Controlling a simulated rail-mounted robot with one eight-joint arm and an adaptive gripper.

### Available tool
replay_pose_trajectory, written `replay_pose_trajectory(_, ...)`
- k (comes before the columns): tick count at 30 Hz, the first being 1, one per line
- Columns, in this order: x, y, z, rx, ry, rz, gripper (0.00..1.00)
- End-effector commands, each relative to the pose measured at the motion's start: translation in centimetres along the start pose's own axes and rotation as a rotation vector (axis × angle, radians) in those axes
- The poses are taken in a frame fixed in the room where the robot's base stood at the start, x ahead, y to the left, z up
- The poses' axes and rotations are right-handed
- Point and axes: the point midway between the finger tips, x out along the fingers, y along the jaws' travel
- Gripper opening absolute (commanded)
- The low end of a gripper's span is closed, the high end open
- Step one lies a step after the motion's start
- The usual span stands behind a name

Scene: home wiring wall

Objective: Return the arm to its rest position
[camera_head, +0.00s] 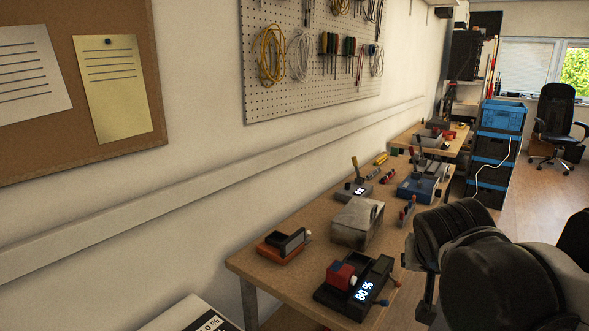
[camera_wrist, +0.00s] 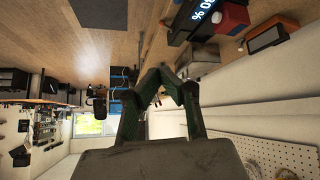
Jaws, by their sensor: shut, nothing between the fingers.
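My gripper (camera_wrist: 166,76) shows in the wrist view with its two dark fingers drawn together and nothing between them. It is in free air, apart from the bench and wall. My arm (camera_head: 495,275) fills the lower right of the head view as large dark rounded links. It stands beside the workbench (camera_head: 290,203), and the gripper's fingers cannot be made out there.
A device reading 80 % (camera_head: 345,290) is at the bench's near end, by a grey metal box (camera_head: 357,222) and an orange-based block (camera_head: 284,245). It also shows in the wrist view (camera_wrist: 191,22). Blue-topped crates (camera_head: 492,150) stand beyond. Wooden floor (camera_head: 545,190) is open at right.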

Motion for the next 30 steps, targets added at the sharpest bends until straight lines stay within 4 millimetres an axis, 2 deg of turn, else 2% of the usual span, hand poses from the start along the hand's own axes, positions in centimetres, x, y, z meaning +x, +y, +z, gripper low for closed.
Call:
replay_pose_trajectory(1,-0.9,0.1,1.7,-0.013,-0.017,-0.019,0.00)
replay_pose_trajectory(6,-3.4,-0.2,6.8,-0.070,-0.071,-0.096,0.00)
replay_pose_trajectory(9,-4.5,-0.5,9.4,-0.100,-0.095,-0.140,0.00)
replay_pose_trajectory(13,-5.4,-0.9,11.9,-0.130,-0.113,-0.185,0.00)
replay_pose_trajectory(18,-5.9,-1.1,13.4,-0.149,-0.124,-0.212,0.00)
replay_pose_trajectory(30,-5.9,-1.2,13.4,-0.150,-0.124,-0.213,0.00)
